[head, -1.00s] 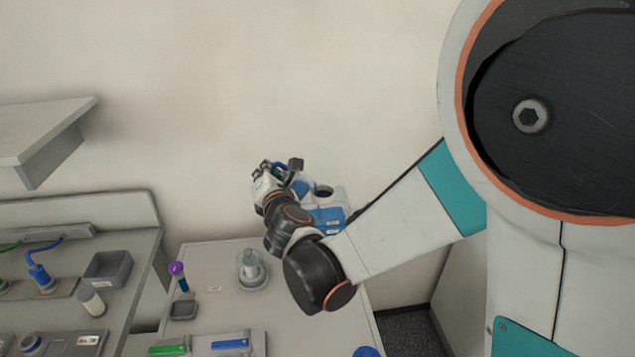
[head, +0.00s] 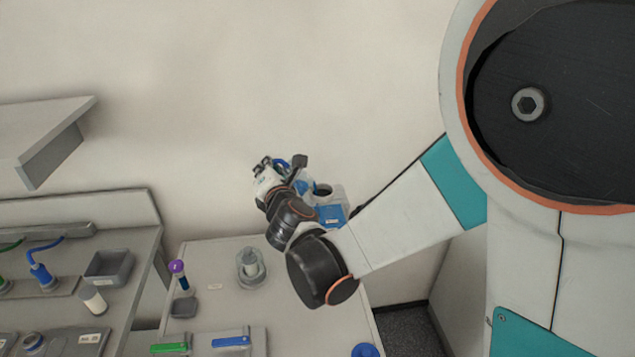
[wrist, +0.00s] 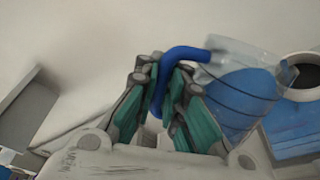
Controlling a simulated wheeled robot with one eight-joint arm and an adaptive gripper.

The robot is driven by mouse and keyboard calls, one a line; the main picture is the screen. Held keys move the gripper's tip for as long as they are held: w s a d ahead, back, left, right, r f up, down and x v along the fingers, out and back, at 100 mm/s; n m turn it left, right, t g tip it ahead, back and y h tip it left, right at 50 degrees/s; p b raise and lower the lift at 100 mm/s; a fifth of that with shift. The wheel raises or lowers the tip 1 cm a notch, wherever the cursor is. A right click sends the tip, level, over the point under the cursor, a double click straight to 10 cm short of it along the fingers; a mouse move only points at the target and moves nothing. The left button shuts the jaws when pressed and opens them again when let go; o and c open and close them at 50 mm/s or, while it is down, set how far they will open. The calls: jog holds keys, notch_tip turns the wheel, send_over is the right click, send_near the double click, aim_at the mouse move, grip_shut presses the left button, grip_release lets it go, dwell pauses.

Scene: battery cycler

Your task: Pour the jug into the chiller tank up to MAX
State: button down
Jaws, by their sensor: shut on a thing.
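The jug (wrist: 245,92) is clear, holds blue liquid and has a bent blue handle (wrist: 182,54). My gripper (wrist: 165,88) is shut on that handle. The jug looks tilted in the wrist view, with its lip near the tank's round opening (wrist: 303,77). The chiller tank (wrist: 295,130) has a white top and blue front. In the head view, my gripper (head: 270,167) is just left of the chiller tank (head: 331,214), and my wrist hides most of the jug. I cannot tell whether liquid is flowing, and no MAX mark is readable.
The tank stands at the back of a grey bench (head: 215,258). A glass vessel (head: 251,267), a purple-capped tube (head: 178,272) and green and blue handled parts (head: 231,342) are on it. A grey shelf (head: 45,130) juts out at left. A blue round thing (head: 366,351) lies at the front.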

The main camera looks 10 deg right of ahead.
jog(key=shift+d+r+m+p, duration=0.15)
jog(key=shift+r+m+p, duration=0.2)
jog(key=shift+p, duration=0.1)
dwell(0.6)
jog(key=shift+w+d+r+m+g+y+p, duration=0.1)
jog(key=shift+w+d+m+g+y+p, duration=0.2)
jog(key=shift+d+m+p, duration=0.35)
dwell(2.1)
